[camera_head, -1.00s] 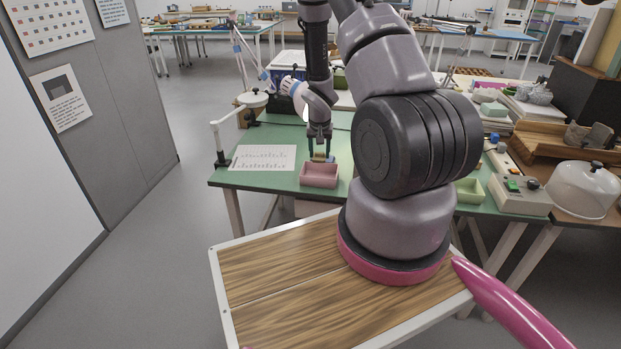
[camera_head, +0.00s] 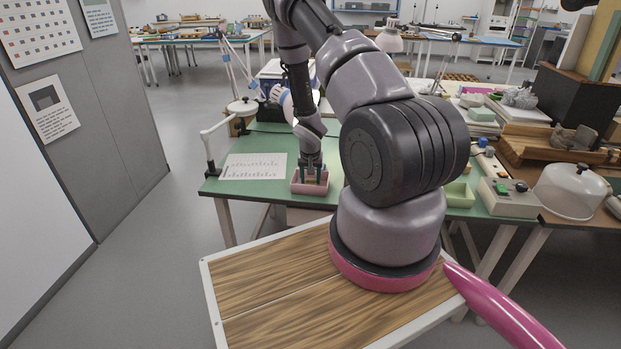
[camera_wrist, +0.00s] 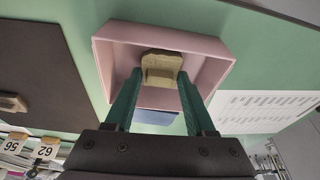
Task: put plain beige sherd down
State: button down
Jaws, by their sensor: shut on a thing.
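The plain beige sherd (camera_wrist: 162,70) is between my gripper's green fingertips in the wrist view. My gripper (camera_wrist: 158,82) is shut on it. Sherd and fingertips are over the pink tray (camera_wrist: 125,32), within its rim as seen from above. I cannot tell whether the sherd touches the tray floor. In the head view my gripper (camera_head: 311,176) points down into the pink tray (camera_head: 310,188) on the green table, and the sherd is mostly hidden there.
A white printed sheet (camera_head: 254,166) lies left of the tray. In the wrist view a dark mat (camera_wrist: 30,70) lies to the left, and a blue piece (camera_wrist: 155,117) shows between the fingers, partly hidden. A green tray (camera_head: 459,194) stands further right.

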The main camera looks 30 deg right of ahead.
jog(key=shift+f, duration=0.3)
jog(key=shift+c, duration=1.2)
grip_release()
jog(key=s+a+r+t, duration=0.1)
jog(key=s+a+r, duration=0.15)
jog(key=r, duration=1.15)
jog(key=s+a+r+t, duration=0.1)
jog(key=s+a+r, duration=0.15)
jog(key=r, duration=1.05)
jog(key=s+a+r, duration=0.2)
jog(key=s+r, duration=0.2)
jog(key=r, duration=1)
jog(key=s+a+r+n+t+y, duration=0.1)
jog(key=s+a+r, duration=0.3)
jog(key=s+r, duration=0.3)
jog(key=s+a+r+n+t+y, duration=0.1)
jog(key=s+a+r, duration=0.3)
jog(key=s, duration=0.7)
notch_tip(320, 180, up, 3)
jog(key=shift+a+f+y, duration=0.1)
jog(key=shift+a+y, duration=0.1)
jog(key=shift+y, duration=0.5)
